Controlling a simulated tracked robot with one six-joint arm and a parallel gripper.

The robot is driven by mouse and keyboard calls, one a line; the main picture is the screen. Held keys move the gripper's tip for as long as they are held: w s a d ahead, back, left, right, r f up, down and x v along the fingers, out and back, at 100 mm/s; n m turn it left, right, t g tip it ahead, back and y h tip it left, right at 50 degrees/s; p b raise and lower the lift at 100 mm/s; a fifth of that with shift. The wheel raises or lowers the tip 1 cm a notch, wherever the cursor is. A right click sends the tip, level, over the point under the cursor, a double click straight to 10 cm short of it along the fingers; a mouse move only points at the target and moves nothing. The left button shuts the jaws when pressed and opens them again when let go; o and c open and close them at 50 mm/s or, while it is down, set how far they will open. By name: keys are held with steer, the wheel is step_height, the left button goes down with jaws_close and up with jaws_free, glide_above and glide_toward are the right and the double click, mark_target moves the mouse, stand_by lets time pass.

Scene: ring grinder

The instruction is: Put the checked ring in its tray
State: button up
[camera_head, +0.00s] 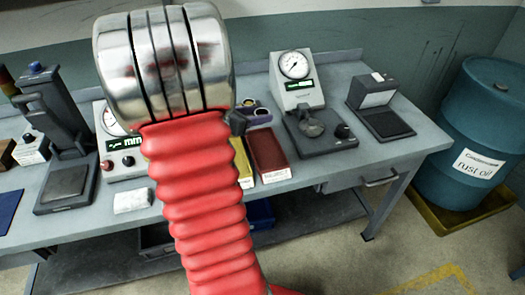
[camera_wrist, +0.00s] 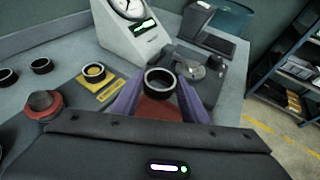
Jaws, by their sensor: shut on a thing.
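My gripper (camera_wrist: 161,82) is in the wrist view, its two purple fingers shut on a dark ring (camera_wrist: 159,92) with a bright rim. The ring is held over a red tray (camera_wrist: 160,111), which is partly hidden by the ring and fingers. A yellow tray (camera_wrist: 103,90) lies to the left, with another ring (camera_wrist: 94,77) at its far end. In the head view the red tray (camera_head: 268,156) and yellow tray (camera_head: 243,165) lie side by side on the bench. Part of my gripper (camera_head: 256,114) shows above them, and my red arm hides the rest.
A dial gauge unit (camera_head: 297,80) stands behind a grey fixture (camera_head: 318,132) with a round part on it. Loose rings (camera_wrist: 41,66) and a red-collared grey knob (camera_wrist: 45,104) are on the left. A blue oil drum (camera_head: 482,130) stands beyond the bench's right end.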

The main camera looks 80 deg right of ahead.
glide_above(258, 144)
steer(key=shift+a+f, duration=0.1)
steer(key=shift+f, duration=2.8)
steer(key=shift+f, duration=2.1)
steer(key=shift+f, duration=0.1)
steer(key=o, duration=0.9)
steer(key=shift+o, duration=0.2)
steer(key=v, duration=1.1)
steer(key=shift+w+a+r, duration=0.2)
steer(key=shift+a+r, duration=0.15)
steer(key=shift+a, duration=0.05)
